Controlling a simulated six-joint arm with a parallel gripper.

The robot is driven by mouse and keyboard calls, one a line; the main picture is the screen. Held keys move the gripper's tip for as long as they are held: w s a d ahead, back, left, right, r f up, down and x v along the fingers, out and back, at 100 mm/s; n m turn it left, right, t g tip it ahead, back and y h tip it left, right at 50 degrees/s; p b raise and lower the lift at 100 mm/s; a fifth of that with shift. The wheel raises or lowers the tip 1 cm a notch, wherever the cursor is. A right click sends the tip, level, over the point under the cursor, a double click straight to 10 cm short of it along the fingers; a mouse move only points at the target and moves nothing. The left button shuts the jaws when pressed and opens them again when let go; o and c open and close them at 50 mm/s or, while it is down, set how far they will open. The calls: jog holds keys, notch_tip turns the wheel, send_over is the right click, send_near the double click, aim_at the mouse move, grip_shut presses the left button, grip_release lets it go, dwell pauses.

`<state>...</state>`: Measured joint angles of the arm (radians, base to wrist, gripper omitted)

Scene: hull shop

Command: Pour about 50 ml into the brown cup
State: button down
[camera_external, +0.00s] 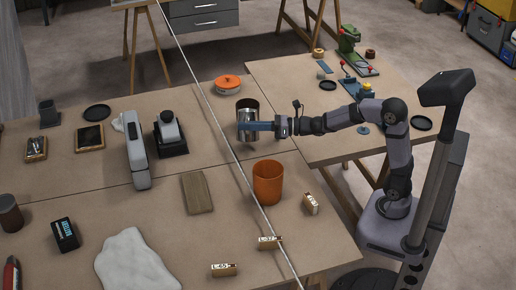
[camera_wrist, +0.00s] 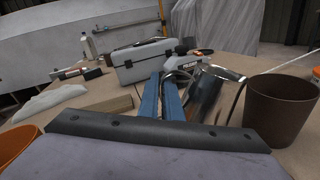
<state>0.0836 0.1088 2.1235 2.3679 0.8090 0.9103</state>
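A metal container (camera_external: 243,133) is between the blue fingers of my gripper (camera_external: 258,126). The fingers (camera_wrist: 161,100) are closed on it in the wrist view. There, the container (camera_wrist: 204,96) leans right, its rim toward the brown cup (camera_wrist: 281,112). In the external view the dark brown cup (camera_external: 249,104) seems to stand just behind the container, which partly hides it. I cannot tell whether container and cup touch. No liquid or stream is visible. An orange cup (camera_external: 268,184) stands upright nearer the front, its edge (camera_wrist: 14,142) showing at the wrist view's left.
A wooden block (camera_external: 198,192), a grey case (camera_external: 137,153) and several small labelled blocks lie around. A cable (camera_external: 215,112) crosses the external view. A second table (camera_external: 290,88) is at the right.

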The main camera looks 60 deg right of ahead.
jog(key=a+f+n+b, duration=0.1)
jog(key=b, duration=0.3)
jog(key=s+a+f+n+b, duration=0.1)
jog(key=f+b, duration=0.1)
jog(key=b, duration=0.1)
jog(key=f+n+b, duration=0.2)
jog(key=b, duration=0.2)
jog(key=shift+s+a+b, duration=0.25)
jog(key=shift+a+b, duration=0.05)
jog(key=shift+a, duration=0.1)
jog(key=shift+b, duration=0.3)
jog(key=shift+a+r+n+p, duration=0.1)
jog(key=shift+r+n+p, duration=0.1)
jog(key=shift+n+p, duration=0.15)
